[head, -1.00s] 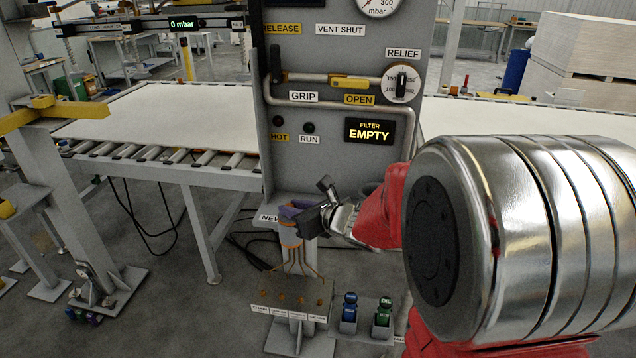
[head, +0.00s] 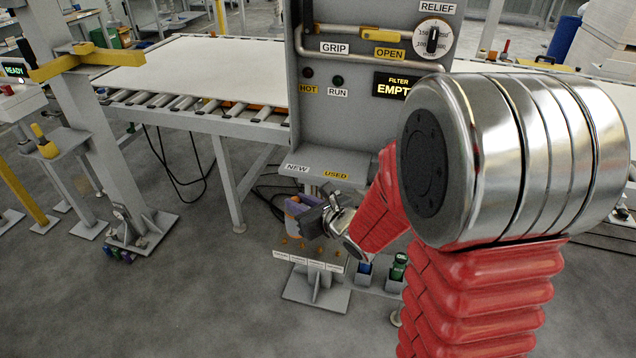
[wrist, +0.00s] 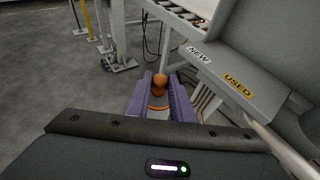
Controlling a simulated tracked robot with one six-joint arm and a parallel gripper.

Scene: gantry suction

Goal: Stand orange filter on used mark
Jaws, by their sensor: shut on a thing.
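The orange filter (wrist: 159,83) shows in the wrist view between the purple pads of my gripper (wrist: 160,92), which is shut on it. Its rounded orange top and an orange band show; the rest is hidden. In the head view my gripper (head: 297,211) is in front of and below the shelf edge, and the filter is hard to make out there. The yellow USED label (head: 336,175) is on the grey shelf (head: 350,165), right of the white NEW label (head: 297,168). The wrist view shows the USED label (wrist: 238,84) right of the gripper, with the filter apart from the shelf.
The grey panel (head: 360,125) rises behind the shelf, with a display (head: 393,88) about the filter. Below the gripper is a low labelled stand (head: 312,262) with small orange pieces. Blue and green items (head: 397,267) stand beside it. A roller conveyor (head: 200,112) is behind left.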

